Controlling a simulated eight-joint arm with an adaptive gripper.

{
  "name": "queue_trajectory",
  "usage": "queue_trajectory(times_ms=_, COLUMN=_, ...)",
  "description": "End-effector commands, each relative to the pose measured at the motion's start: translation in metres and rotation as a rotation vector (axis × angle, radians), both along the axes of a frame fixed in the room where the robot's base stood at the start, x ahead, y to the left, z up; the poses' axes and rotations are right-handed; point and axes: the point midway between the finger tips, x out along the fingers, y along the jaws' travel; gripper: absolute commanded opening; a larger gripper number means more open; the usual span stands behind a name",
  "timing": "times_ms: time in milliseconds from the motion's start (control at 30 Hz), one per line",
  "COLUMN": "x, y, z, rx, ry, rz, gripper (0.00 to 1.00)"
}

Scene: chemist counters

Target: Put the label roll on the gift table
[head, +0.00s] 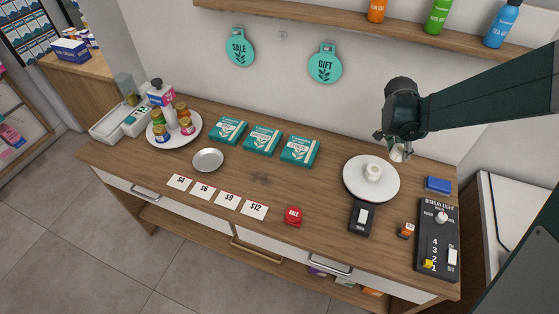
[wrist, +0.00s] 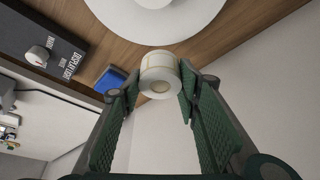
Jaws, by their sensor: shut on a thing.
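A green GIFT sign (head: 325,63) hangs on the wall behind, left of the gripper.
A black switch box (head: 361,218) stands in front of the round table. A display-light panel (head: 437,241) and a blue block (head: 438,185) are at the right. Teal boxes (head: 262,140), price cards (head: 204,191) and a red SALE button (head: 293,216) lie to the left.

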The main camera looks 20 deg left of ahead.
Motion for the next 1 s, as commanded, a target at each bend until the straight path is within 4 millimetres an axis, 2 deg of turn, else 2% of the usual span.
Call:
queue_trajectory(times_ms=100, x=-0.002, y=0.032, z=0.0, rx=0.0, ry=0.0, rz=0.025, gripper=0.2)
queue_trajectory(times_ms=467, x=-0.017, y=0.123, z=0.001, rx=-0.001, ry=0.0, rz=0.094, gripper=0.2)
queue_trajectory(times_ms=1000, x=-0.059, y=0.254, z=0.001, rx=-0.004, ry=-0.003, rz=0.195, gripper=0.2)
